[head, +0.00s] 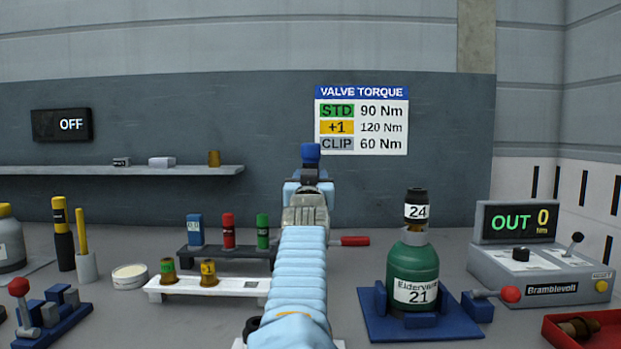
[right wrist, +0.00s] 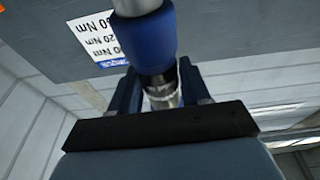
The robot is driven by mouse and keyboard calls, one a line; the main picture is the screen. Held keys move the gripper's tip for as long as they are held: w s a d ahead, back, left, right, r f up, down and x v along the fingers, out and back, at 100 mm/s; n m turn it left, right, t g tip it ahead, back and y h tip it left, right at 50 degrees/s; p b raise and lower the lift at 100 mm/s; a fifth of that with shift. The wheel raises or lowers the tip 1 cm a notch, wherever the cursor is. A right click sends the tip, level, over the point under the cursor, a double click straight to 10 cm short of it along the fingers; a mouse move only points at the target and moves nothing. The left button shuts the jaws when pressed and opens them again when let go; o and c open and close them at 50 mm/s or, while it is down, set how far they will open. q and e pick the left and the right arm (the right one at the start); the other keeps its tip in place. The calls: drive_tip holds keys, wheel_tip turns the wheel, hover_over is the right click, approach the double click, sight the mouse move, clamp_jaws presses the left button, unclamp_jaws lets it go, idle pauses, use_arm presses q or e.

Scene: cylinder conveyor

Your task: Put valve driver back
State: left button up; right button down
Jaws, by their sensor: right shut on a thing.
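The valve driver (head: 311,153), with a blue grip, rises above my right gripper (head: 309,184) in the head view. My right gripper is shut on it, held high in front of the wall. In the right wrist view, the driver's blue grip and silver shaft (right wrist: 150,30) show between the fingers of my right gripper (right wrist: 158,88). A dark rack (head: 225,254) holds blue, red and green upright pieces. A white rack (head: 205,288) in front holds two brass sockets, banded green and yellow. My arm hides what lies behind it. My left gripper is not in view.
A green cylinder (head: 414,268) marked 21 stands in a blue cradle (head: 375,325) at right. A console (head: 535,275) reads OUT 0. A red tray (head: 590,330) is at lower right. A red handle (head: 352,241) sticks out behind my arm. A shelf (head: 100,171) is at left.

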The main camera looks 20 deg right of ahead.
wheel_tip(320, 180, down, 4)
drive_tip(key=shift+s+f+b, duration=0.1)
drive_tip(key=shift+f+b, duration=0.15)
drive_tip(key=shift+b, duration=0.15)
drive_tip(key=shift+f+b, duration=0.45)
drive_tip(key=shift+f, duration=0.1)
drive_tip(key=shift+s+a, duration=0.1)
drive_tip(key=shift+s, duration=0.05)
drive_tip(key=shift+f+b, duration=1.75)
drive_tip(key=shift+f, duration=0.05)
idle(0.3)
drive_tip(key=shift+r, duration=0.2)
drive_tip(key=shift+r+p, duration=1.65)
drive_tip(key=shift+r, duration=0.05)
drive_tip(key=shift+f+b, duration=1.7)
drive_tip(key=shift+f, duration=0.2)
